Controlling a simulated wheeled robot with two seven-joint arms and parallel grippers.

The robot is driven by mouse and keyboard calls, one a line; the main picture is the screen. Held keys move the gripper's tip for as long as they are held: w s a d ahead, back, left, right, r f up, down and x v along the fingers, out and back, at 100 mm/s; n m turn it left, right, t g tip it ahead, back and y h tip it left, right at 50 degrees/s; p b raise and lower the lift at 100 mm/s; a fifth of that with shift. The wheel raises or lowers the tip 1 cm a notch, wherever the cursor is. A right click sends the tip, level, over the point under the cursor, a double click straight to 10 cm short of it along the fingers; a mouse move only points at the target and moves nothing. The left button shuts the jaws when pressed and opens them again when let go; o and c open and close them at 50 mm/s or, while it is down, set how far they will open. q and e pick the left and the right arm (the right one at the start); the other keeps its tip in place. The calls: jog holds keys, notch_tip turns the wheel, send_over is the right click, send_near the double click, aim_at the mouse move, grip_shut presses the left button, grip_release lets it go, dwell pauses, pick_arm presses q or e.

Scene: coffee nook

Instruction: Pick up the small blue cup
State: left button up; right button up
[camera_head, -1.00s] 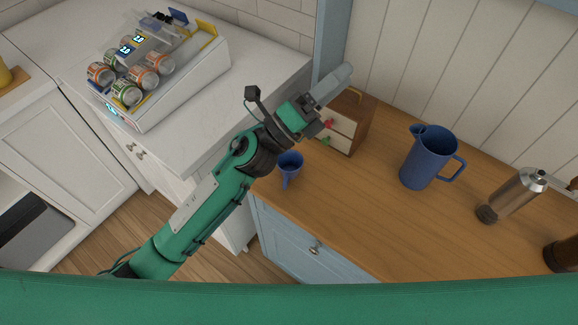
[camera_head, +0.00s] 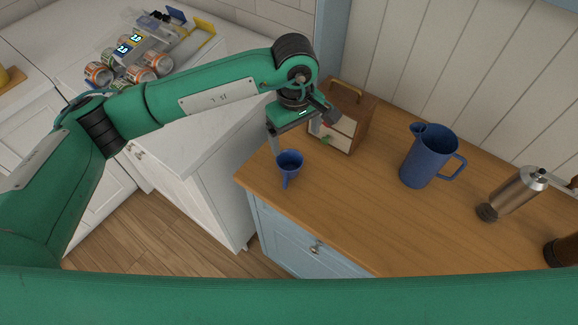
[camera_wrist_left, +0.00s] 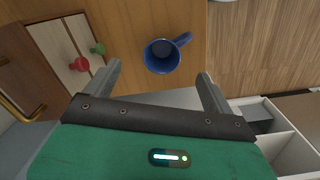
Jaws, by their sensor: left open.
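The small blue cup (camera_head: 289,164) stands on the wooden counter near its left front corner, its handle toward the front edge in the head view. In the left wrist view the cup (camera_wrist_left: 161,56) shows its open mouth, with the handle to the right. My left gripper (camera_head: 294,142) is above and just behind the cup, pointing down. In the left wrist view its two fingers (camera_wrist_left: 160,82) are spread apart, with nothing between them, and the cup lies just beyond the fingertips. My right gripper is not in view.
A small wooden drawer box (camera_head: 357,118) with red and green knobs stands close behind the cup. A can rack (camera_head: 185,51) is on the white counter at left. The counter right of the cup is clear.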

pick_arm(q)
jog(key=p, duration=0.3)
send_near(291, 166)
jog(key=shift+s+d+f, duration=0.15)
jog(key=shift+s+f, duration=0.3)
jog(key=shift+s, duration=0.15)
jog(key=shift+s+d+f, duration=0.15)
jog(key=shift+s+f, duration=0.3)
jog(key=shift+s, duration=0.15)
jog(key=shift+f, duration=0.2)
notch_tip(291, 166, down, 4)
jog(key=p, duration=0.3)
jog(key=shift+a, duration=0.2)
jog(key=shift+w+f, duration=0.1)
jog(key=shift+f, duration=0.3)
jog(key=shift+c, duration=0.2)
jog(key=c, duration=1.1)
